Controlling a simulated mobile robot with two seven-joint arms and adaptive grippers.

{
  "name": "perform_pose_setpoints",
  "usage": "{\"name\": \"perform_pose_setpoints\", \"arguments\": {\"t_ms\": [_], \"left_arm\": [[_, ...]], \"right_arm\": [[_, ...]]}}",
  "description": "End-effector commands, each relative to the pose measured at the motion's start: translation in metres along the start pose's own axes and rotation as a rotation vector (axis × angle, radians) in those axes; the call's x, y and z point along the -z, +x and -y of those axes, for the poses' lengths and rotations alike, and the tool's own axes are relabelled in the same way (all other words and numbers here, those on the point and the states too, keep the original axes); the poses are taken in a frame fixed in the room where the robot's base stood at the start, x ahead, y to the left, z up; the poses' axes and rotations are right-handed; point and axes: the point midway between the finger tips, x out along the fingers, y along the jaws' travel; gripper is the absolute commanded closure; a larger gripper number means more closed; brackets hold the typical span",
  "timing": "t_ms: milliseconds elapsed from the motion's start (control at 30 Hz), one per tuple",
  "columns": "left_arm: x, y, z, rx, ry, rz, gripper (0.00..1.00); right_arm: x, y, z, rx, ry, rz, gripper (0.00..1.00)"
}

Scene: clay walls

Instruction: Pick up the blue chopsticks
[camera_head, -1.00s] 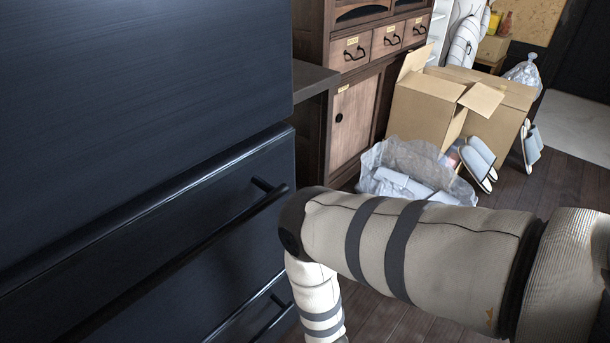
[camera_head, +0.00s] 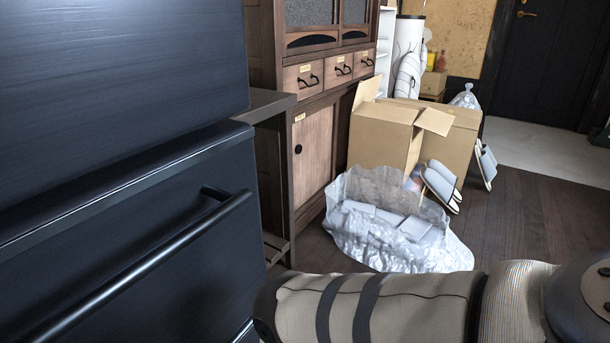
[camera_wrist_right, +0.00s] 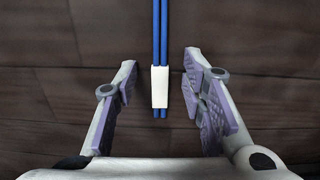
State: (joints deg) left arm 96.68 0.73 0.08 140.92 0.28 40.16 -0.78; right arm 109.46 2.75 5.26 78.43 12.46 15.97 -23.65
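The blue chopsticks (camera_wrist_right: 160,30) show in the right wrist view as two parallel blue sticks. A white band (camera_wrist_right: 160,87) wraps them near their lower end. They appear over the dark wooden floor and run from the top edge to between the fingers. My right gripper (camera_wrist_right: 161,92) is open, with one purple-padded finger on each side of the chopsticks and a gap on both sides. How far they are from the fingers in depth, I cannot tell. The head view shows my right arm but not its gripper, and not the chopsticks. My left gripper is not in view.
A dark drawer unit with a bar handle (camera_head: 140,265) fills the left. A wooden cabinet (camera_head: 318,150), a clear plastic bag (camera_head: 390,225), an open cardboard box (camera_head: 385,140) and slippers (camera_head: 440,185) stand beyond. The wooden floor (camera_head: 530,220) at the right is clear.

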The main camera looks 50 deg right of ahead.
Motion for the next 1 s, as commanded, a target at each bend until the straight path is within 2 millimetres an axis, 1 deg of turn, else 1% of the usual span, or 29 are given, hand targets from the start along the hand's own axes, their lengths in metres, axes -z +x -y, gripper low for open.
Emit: {"name": "perform_pose_setpoints", "arguments": {"t_ms": [367, 400, 467, 533, 600, 900, 1000], "left_arm": [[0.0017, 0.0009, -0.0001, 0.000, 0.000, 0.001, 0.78], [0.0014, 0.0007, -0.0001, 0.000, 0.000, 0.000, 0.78], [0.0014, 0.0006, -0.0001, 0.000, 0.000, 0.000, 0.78], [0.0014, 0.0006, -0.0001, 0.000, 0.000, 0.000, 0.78], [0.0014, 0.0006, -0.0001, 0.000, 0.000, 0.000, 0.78], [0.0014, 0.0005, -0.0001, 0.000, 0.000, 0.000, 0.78], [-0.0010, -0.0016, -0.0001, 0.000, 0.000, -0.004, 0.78]], "right_arm": [[-0.0001, 0.0024, 0.0000, 0.000, 0.001, 0.000, 0.62], [0.0000, 0.0018, 0.0000, 0.000, 0.001, 0.000, 0.72], [0.0000, 0.0016, 0.0000, 0.000, 0.001, 0.000, 0.78], [-0.0001, 0.0017, -0.0001, 0.000, 0.001, 0.000, 0.86], [-0.0002, 0.0017, -0.0001, 0.000, 0.000, 0.000, 0.97], [-0.0003, 0.0015, -0.0001, 0.000, 0.001, 0.000, 0.98], [0.0001, -0.0032, -0.0002, 0.000, 0.000, -0.001, 0.98]]}}
